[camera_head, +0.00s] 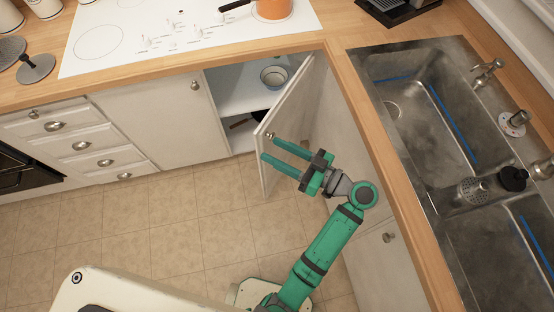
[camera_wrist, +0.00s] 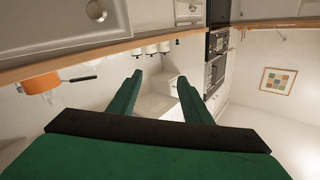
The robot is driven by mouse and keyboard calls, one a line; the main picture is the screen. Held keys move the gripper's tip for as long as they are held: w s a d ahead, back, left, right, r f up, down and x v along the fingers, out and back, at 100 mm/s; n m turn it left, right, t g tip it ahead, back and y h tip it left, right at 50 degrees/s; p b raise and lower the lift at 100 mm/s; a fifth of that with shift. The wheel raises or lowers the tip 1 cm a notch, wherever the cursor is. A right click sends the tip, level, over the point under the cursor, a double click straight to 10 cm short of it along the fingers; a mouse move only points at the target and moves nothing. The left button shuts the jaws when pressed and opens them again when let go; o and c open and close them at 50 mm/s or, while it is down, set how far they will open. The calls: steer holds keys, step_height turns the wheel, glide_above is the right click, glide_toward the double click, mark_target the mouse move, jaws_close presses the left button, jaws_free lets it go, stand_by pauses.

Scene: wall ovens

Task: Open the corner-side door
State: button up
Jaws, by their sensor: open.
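The corner-side door (camera_head: 291,103) is a pale cabinet door under the counter by the inner corner. It stands swung out, and the cabinet interior (camera_head: 236,92) shows to its left. A small knob (camera_head: 270,135) is near the door's free edge. My gripper (camera_head: 269,147) is in front of the door's outer face, with its green fingers apart and their tips close to the knob and free edge. I cannot tell whether they touch. The open fingers also show in the wrist view (camera_wrist: 160,77), with nothing between them; the door cannot be made out there.
A bowl (camera_head: 274,76) sits on the cabinet shelf, with a dark pan partly hidden below. A closed door (camera_head: 157,118) and drawers (camera_head: 85,146) are to the left. The sink (camera_head: 430,105) and counter edge are right of my arm. The tiled floor (camera_head: 170,225) is clear.

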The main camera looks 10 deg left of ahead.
steer(key=shift+s+d+r, duration=0.1)
steer(key=shift+s+r, duration=0.2)
steer(key=shift+s, duration=0.3)
steer(key=shift+s+d+r, duration=0.15)
steer(key=shift+s+r, duration=0.1)
steer(key=shift+s, duration=0.4)
steer(key=shift+s+d+r, duration=0.1)
steer(key=shift+s+r, duration=0.2)
steer(key=shift+s, duration=0.3)
steer(key=shift+c, duration=0.7)
